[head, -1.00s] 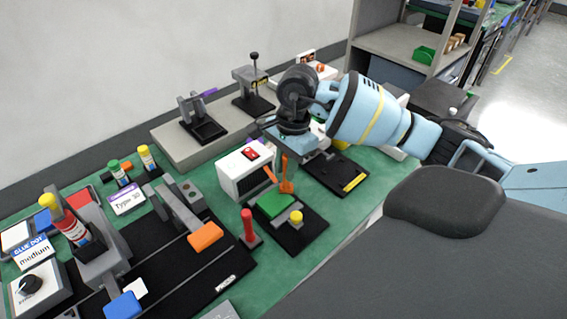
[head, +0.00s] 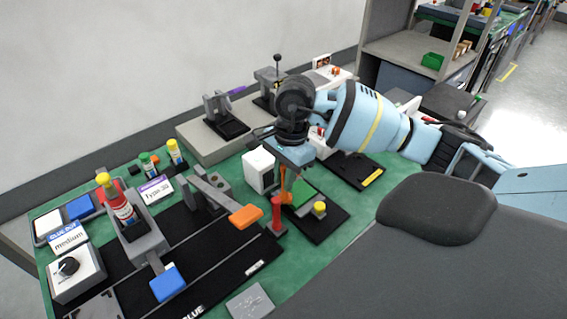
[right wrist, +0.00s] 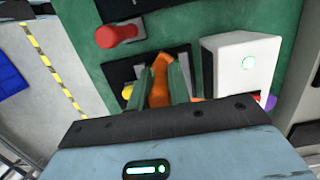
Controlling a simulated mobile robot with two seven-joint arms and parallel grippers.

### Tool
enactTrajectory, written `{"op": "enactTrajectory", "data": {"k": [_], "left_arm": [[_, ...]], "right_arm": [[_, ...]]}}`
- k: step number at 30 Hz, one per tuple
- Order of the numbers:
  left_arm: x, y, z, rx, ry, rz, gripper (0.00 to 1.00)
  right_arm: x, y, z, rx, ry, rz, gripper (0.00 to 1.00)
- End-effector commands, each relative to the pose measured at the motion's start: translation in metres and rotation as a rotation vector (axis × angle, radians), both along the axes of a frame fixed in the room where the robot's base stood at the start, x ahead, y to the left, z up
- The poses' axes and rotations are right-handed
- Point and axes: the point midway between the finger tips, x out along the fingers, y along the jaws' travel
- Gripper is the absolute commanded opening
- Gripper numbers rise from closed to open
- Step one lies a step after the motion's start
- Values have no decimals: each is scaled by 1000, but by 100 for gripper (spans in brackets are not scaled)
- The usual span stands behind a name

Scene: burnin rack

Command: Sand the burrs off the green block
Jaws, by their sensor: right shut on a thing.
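The green block (head: 304,196) sits on a black base plate beside a yellow knob (head: 319,208) in the head view, partly covered by my right gripper. My right gripper (head: 286,172) points down next to the block. It is shut on an orange tool (head: 284,190), which also shows between the fingers in the right wrist view (right wrist: 160,82). I cannot tell whether the tool touches the block. I cannot make out burrs, and the block is not clearly visible in the wrist view. My left gripper is not in view.
A red post (head: 276,214) stands left of the plate. A clamp with an orange handle (head: 245,217) is farther left. Green table shows along the front.

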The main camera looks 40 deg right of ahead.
Motion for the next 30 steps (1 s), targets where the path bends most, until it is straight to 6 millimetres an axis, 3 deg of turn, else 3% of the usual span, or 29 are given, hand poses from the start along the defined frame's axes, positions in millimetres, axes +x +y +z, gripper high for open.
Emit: {"op": "enactTrajectory", "data": {"k": [2,18,30], "left_arm": [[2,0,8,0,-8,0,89],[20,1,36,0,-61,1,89],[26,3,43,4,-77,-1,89]], "right_arm": [[0,-2,24,-2,-14,-2,0],[-12,-7,71,-2,-10,-17,0],[-15,-8,80,-1,-5,-20,0]]}}
